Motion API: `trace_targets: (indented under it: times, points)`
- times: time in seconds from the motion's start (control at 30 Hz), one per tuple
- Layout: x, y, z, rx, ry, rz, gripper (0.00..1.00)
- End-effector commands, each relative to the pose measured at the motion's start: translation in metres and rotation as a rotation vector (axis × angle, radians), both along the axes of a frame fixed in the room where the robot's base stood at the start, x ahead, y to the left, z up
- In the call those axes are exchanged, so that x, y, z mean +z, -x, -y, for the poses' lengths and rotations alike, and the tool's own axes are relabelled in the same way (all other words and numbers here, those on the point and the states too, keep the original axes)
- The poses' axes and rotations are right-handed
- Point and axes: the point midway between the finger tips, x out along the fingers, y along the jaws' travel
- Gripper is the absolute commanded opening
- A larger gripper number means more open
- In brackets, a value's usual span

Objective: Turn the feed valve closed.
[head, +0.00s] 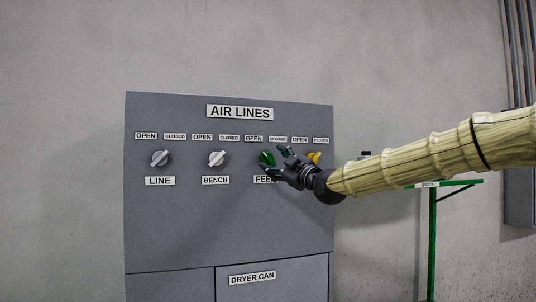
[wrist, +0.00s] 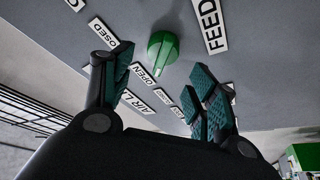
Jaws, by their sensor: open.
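The green feed valve knob (head: 266,158) is on the grey AIR LINES panel (head: 170,225), above the partly covered FEED label (head: 262,179). In the wrist view the green knob (wrist: 162,47) shows ahead of my fingers, its grip running roughly toward the OPEN label (wrist: 143,74). My gripper (head: 277,163) is at the panel close to the green knob. Its fingers (wrist: 165,68) are spread and empty, one on each side of the knob's line. I see no contact with the knob.
A grey LINE knob (head: 160,158) and a white BENCH knob (head: 216,158) are to the left. A yellow knob (head: 314,157) sits close to the right, partly behind my gripper. A green stand (head: 432,240) is right of the panel.

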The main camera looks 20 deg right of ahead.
Motion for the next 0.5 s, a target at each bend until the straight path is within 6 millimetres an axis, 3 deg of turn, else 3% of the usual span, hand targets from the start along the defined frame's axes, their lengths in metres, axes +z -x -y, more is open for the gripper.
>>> trace_targets:
  times: [0.3,0.5]
  points:
    - [0.011,-0.033,-0.01,-0.001,0.0,-0.001,0.59]
    - [0.013,-0.042,-0.014,0.0,0.0,0.0,0.59]
